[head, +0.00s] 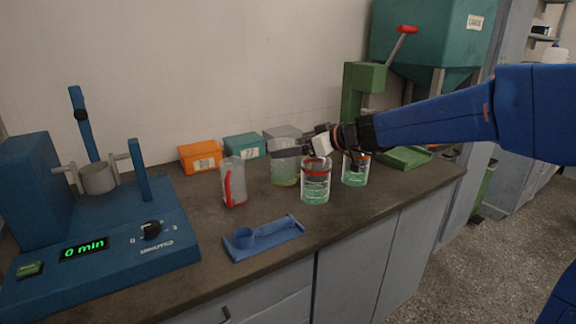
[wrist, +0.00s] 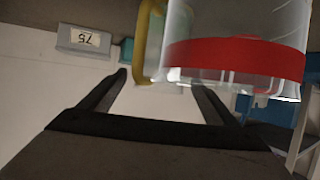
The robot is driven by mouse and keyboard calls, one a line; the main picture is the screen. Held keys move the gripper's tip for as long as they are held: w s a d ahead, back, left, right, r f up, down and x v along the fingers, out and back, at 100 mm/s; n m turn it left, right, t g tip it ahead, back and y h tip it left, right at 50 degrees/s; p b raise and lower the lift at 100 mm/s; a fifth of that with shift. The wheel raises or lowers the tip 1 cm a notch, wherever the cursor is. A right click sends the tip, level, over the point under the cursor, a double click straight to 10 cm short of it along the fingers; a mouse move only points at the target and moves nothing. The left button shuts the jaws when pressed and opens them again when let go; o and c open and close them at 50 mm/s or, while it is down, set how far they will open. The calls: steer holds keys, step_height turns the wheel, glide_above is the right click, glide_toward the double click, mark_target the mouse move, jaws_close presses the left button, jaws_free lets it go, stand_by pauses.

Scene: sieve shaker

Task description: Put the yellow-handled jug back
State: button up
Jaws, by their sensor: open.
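The yellow-handled jug's yellow handle (wrist: 152,40) shows in the wrist view, partly behind a clear red-banded beaker (wrist: 240,55). In the head view, a clear jug (head: 284,174) with pale yellow-green contents stands on the bench; its handle is not clear there, and my gripper crosses its upper part. My gripper (head: 288,152) is open, reaching in from the right. In the wrist view the lower end of the handle appears between my open fingertips (wrist: 158,80). I cannot tell whether they touch it.
Two red-banded beakers (head: 316,186) (head: 355,174) with green contents stand close by, under my wrist. A red-handled jug (head: 234,184) is to the left. A blue holder (head: 268,240) lies in front. The blue shaker (head: 105,225) fills the left end. Small boxes (head: 200,157) line the wall.

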steer(key=shift+x, duration=1.05)
steer(key=shift+c, duration=0.6)
steer(key=c, duration=1.7)
steer(key=shift+r, duration=0.1)
steer(key=shift+r, duration=4.85)
